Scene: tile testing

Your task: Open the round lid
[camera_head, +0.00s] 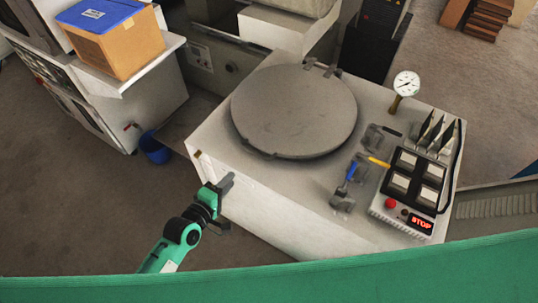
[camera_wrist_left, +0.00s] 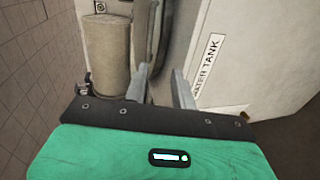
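The round lid (camera_head: 294,110) is a flat grey disc lying shut on top of a white box-shaped tank (camera_head: 275,205). A hinge (camera_head: 322,68) shows at its back edge, and a small tab (camera_head: 258,154) sits at its front edge. My left gripper (camera_head: 229,203) is beside the tank's front left side, below its top and apart from the lid. In the left wrist view its two fingers (camera_wrist_left: 160,88) are spread with nothing held between them. That view also shows the tank's side with a "WATER TANK" label (camera_wrist_left: 208,66). My right gripper is not in view.
A control panel (camera_head: 410,190) with a red button and "STOP" display, a blue-handled valve (camera_head: 345,188) and a gauge (camera_head: 406,84) stand right of the lid. A cardboard box (camera_head: 115,45) sits on a left bench. A blue bucket (camera_head: 154,148) stands on the floor.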

